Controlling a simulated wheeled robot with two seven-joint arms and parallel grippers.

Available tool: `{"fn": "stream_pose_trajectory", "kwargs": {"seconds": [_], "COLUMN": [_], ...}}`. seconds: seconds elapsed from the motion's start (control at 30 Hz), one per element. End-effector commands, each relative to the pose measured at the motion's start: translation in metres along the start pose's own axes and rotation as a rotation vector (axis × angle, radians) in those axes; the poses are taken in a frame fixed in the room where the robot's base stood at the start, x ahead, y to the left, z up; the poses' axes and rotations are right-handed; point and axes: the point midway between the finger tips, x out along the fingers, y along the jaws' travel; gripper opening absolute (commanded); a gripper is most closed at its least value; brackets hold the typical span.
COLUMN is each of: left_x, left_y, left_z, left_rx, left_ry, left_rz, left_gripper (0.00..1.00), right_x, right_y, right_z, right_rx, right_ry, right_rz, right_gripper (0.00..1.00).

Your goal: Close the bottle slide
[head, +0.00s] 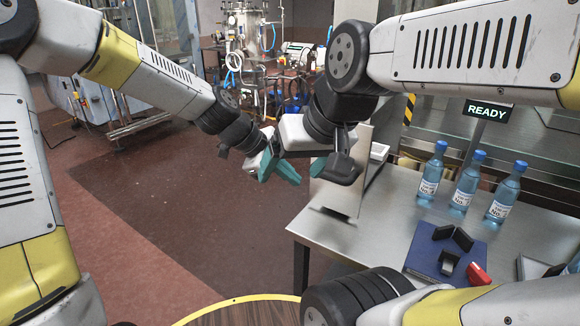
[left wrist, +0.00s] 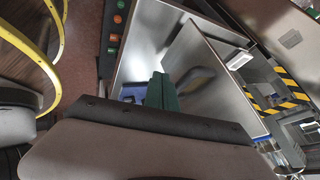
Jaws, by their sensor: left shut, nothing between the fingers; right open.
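An upright metal plate (head: 357,150) stands at the table's left end. It also shows in the left wrist view (left wrist: 221,88); I cannot tell for sure that it is the bottle slide. Three blue bottles (head: 466,185) with blue caps stand upright on the table's right side. My left gripper (head: 287,173) is shut and empty, left of the plate. Its teal fingers (left wrist: 161,92) show together in the left wrist view. My right gripper (head: 295,166) is open, in front of the plate and close to the left one. The two grippers overlap in the head view, so contact is unclear.
The steel table (head: 395,225) carries a dark blue mat (head: 432,250) with black pieces on it and a red item (head: 478,273). A sign (head: 488,110) reads READY. A white container (head: 379,151) sits behind the plate. Open floor lies left of the table.

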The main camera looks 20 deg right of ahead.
Motion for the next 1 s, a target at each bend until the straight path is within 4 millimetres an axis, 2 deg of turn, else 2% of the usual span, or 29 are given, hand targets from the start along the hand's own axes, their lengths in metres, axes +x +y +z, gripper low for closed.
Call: {"fn": "stream_pose_trajectory", "kwargs": {"seconds": [0.1, 0.17, 0.23, 0.43, 1.0], "left_x": [0.028, 0.036, 0.038, 0.044, 0.047], "left_y": [0.001, -0.003, -0.015, -0.033, -0.04], "left_z": [-0.002, -0.002, -0.002, -0.003, -0.003], "left_rx": [0.001, 0.002, 0.003, 0.001, -0.001], "left_ry": [0.003, 0.001, 0.0, -0.001, -0.001], "left_rz": [0.005, 0.002, -0.002, -0.001, 0.0], "left_gripper": [0.0, 0.0, 0.0, 0.0, 0.0], "right_x": [0.0, 0.0, 0.0, 0.0, 0.0], "right_y": [0.0, 0.0, 0.0, 0.0, 0.0], "right_z": [0.0, 0.0, 0.0, 0.0, 0.0], "right_rx": [0.0, 0.0, 0.0, 0.0, 0.0], "right_ry": [0.0, 0.0, 0.0, 0.0, 0.0], "right_rz": [0.0, 0.0, 0.0, 0.0, 0.0], "right_gripper": [0.84, 0.84, 0.84, 0.84, 0.84]}}
